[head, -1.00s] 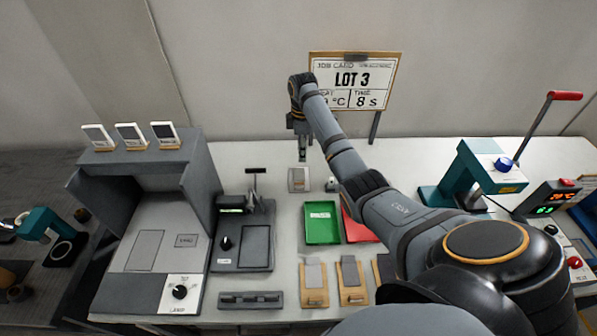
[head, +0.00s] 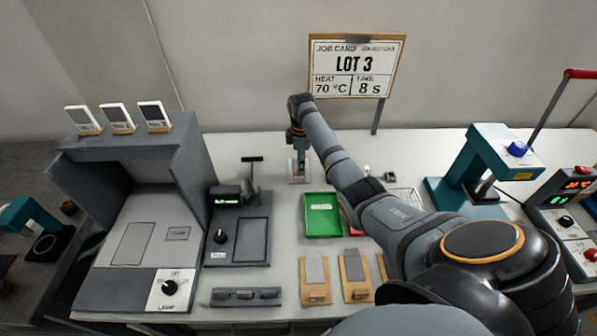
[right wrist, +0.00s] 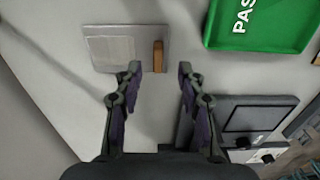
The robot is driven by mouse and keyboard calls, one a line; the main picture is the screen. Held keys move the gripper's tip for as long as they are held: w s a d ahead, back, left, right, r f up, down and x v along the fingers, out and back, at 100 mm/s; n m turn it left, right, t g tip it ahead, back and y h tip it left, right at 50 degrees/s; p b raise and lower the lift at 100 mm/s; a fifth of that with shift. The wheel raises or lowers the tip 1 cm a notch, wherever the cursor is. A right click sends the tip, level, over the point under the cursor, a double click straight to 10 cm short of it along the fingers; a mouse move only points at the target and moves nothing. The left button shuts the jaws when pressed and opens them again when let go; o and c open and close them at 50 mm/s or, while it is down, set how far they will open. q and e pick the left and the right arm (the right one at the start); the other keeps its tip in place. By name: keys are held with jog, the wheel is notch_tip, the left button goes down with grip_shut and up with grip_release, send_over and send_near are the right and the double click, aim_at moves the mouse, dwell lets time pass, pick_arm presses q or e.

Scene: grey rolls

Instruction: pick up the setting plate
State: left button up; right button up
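The setting plate is, as far as I can tell, the flat grey plate with an upright brown tab. It lies on the white bench and shows in the right wrist view (right wrist: 106,49); the brown tab (right wrist: 158,56) stands near its right end. In the head view the plate (head: 292,174) lies behind the green tray, partly covered by my right gripper (head: 299,160). In the right wrist view my right gripper (right wrist: 159,68) is open and empty, its fingertips on either side of the tab's line. Its height above the plate is unclear. My left gripper is not in view.
A green tray (head: 323,216) is in front of the plate; a red tray is mostly hidden by my right arm. A grey device with a dial (head: 238,240) stands left. Wooden-based pieces (head: 315,280) lie in front. A teal press (head: 485,165) stands right. The job card (head: 355,66) stands behind.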

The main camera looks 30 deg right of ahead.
jog(key=f, duration=0.5)
jog(key=shift+w+a+f, duration=0.2)
jog(key=shift+w+f, duration=0.1)
jog(key=shift+w, duration=0.05)
jog(key=shift+c, duration=0.3)
grip_shut()
